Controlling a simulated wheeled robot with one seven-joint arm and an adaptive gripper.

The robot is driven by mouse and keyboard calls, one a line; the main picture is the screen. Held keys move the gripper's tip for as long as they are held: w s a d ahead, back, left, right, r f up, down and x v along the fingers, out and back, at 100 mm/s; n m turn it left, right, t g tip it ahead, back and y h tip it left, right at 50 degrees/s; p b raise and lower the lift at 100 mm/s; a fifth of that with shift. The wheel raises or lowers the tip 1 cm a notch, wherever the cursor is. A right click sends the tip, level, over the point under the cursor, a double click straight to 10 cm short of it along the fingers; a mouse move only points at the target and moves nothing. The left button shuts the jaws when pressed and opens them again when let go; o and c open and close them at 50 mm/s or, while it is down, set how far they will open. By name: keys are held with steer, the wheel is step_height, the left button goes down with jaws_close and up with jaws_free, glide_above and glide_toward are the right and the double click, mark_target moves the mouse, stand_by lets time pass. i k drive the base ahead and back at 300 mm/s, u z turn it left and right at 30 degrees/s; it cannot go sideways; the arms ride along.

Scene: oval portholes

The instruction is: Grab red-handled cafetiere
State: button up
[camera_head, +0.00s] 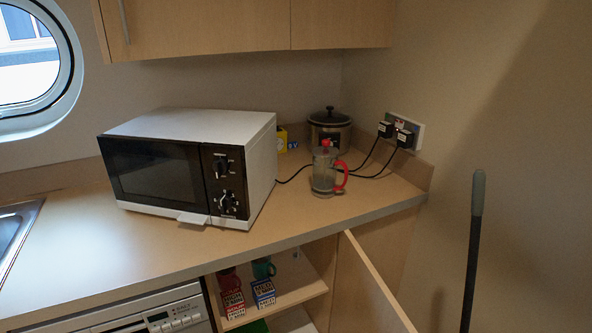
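The red-handled cafetiere (323,174) stands upright on the wooden counter, right of the microwave. Its body is clear glass, its top is red, and its red handle (342,176) points to the right. It looks empty. My gripper is not in view.
A white and black microwave (160,170) stands left of the cafetiere. A slow cooker (330,130) and plugged cables (375,152) are behind it. Below, a cupboard door (372,285) hangs open beside shelves with mugs and boxes. A grey pole (474,240) stands at the right. The counter (110,235) is clear at left.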

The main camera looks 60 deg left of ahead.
mark_target(324, 161)
steer(key=u, duration=1.7)
